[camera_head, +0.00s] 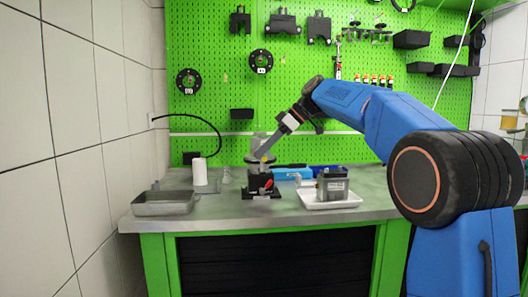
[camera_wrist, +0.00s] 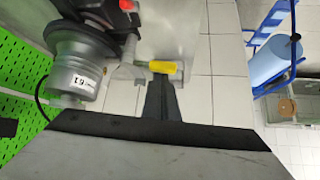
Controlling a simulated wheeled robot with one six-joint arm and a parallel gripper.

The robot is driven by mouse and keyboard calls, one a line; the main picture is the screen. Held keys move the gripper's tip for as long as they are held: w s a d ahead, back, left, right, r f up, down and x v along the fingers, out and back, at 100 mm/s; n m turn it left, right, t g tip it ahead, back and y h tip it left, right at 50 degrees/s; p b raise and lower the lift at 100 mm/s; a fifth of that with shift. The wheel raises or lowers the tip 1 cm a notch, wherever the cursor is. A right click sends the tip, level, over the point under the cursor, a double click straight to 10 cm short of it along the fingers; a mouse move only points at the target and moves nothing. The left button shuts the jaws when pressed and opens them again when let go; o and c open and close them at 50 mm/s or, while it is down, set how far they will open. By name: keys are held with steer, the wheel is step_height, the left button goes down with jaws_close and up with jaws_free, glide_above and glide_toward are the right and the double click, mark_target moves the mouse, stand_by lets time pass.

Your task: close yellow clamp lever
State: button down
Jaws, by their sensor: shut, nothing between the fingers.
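The yellow clamp lever (camera_wrist: 163,67) shows in the wrist view as a short yellow handle on a grey metal clamp arm, right of a grey round pump part (camera_wrist: 80,82) with a label. My gripper (camera_wrist: 160,84) is shut and empty, with its dark fingertips right at the lever's lower edge. I cannot tell whether they touch it. In the head view my gripper (camera_head: 263,154) reaches down to the top of the black testbench fixture (camera_head: 262,182), which has a red mark. The lever is too small there to make out clearly.
On the bench (camera_head: 230,205), an empty grey metal tray (camera_head: 163,204) stands at the left. A white tray (camera_head: 318,204) holding a dark container (camera_head: 333,185) stands right of the fixture. A white cylinder (camera_head: 200,171) stands behind. A green pegboard (camera_head: 220,100) closes off the back.

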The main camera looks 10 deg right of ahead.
steer(key=d+r, duration=0.3)
steer(key=r, duration=0.5)
steer(key=shift+s+d, duration=0.15)
steer(key=shift+d, duration=0.1)
stand_by(0.4)
steer(key=s+d+f+m+t+h, duration=0.1)
steer(key=s+d+f+m+h, duration=0.2)
steer(key=s+f, duration=1.1)
steer(key=s+d+f+m+h, duration=0.2)
steer(key=s+d+f+m, duration=0.4)
steer(key=s+f, duration=0.8)
steer(key=s+d+f+m+t+h, duration=0.1)
steer(key=s+d+f+m+h, duration=0.2)
steer(key=s+f, duration=1.1)
steer(key=s+d+m, duration=0.2)
steer(key=shift+m+t+h, duration=0.3)
steer(key=shift+m, duration=0.1)
